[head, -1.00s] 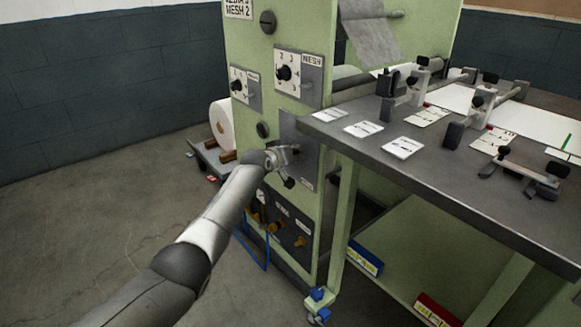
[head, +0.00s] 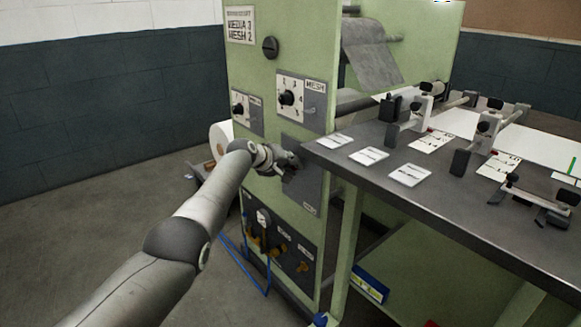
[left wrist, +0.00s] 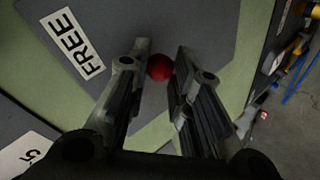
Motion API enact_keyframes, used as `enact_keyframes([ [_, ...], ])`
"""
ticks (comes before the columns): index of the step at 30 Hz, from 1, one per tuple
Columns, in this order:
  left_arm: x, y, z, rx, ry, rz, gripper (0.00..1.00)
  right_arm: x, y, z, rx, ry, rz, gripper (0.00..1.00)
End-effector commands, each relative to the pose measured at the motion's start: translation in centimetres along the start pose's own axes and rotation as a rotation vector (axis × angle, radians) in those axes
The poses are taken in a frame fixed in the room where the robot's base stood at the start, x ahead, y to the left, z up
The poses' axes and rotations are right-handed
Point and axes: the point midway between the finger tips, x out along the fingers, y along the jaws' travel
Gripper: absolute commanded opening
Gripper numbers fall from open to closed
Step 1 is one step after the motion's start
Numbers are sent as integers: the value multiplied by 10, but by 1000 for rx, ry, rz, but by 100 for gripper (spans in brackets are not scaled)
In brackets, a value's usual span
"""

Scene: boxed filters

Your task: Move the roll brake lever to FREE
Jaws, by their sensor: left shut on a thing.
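The roll brake lever shows as a red round knob (left wrist: 159,67) between the fingertips in the left wrist view; the rest of the lever is hidden. My left gripper (left wrist: 160,62) is shut on it. A white FREE label (left wrist: 72,43) is on the grey plate, to the left of the fingers in that view. In the head view my left gripper (head: 286,162) is at the upper part of the grey brake plate (head: 310,185) on the green machine's side, and hides the knob. My right gripper is not in view.
A steel table (head: 450,210) with cards and clamps stands close to the right of the plate. Two dials (head: 289,97) sit above the plate, and a valve panel (head: 285,250) below. A white roll (head: 219,142) stands behind my arm. Floor at left is clear.

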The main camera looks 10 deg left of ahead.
Motion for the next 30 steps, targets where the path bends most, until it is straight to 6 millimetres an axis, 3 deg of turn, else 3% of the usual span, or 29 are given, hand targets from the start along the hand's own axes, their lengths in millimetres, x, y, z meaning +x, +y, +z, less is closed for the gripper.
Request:
enact_keyframes([
  [9, -2, 4, -4, -3, 7, 7, 0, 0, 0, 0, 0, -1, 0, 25],
  [10, -2, 4, -4, -3, 7, 7, 22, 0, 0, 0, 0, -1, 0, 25],
  [15, -2, 3, -3, -2, 6, 6, 44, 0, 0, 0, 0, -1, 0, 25],
  [30, -4, 1, -3, -2, 4, 3, 44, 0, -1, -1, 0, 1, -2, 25],
])
